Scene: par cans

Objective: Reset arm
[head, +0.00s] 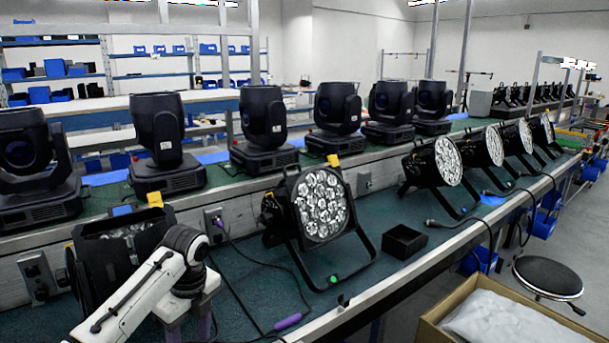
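My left arm comes in at the lower left, a white link with a dark wrist joint. Its gripper (190,330) hangs below the wrist, pointing down, with two purple-tinged fingers apart and nothing seen between them; the tips are cut off by the bottom edge. A black par can (322,204) with a lit-looking white LED face stands on the green bench (400,274) to the right of the gripper. Another par can (104,255) lies facing up behind my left arm, partly hidden by it. My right gripper is not in view.
A purple cable plug (288,321) lies near the bench's front edge, its cable running near the wall socket (214,222). A small black box (404,241) sits right of the par can. Several moving-head lights (263,120) line the upper shelf. An open carton (500,318) stands lower right.

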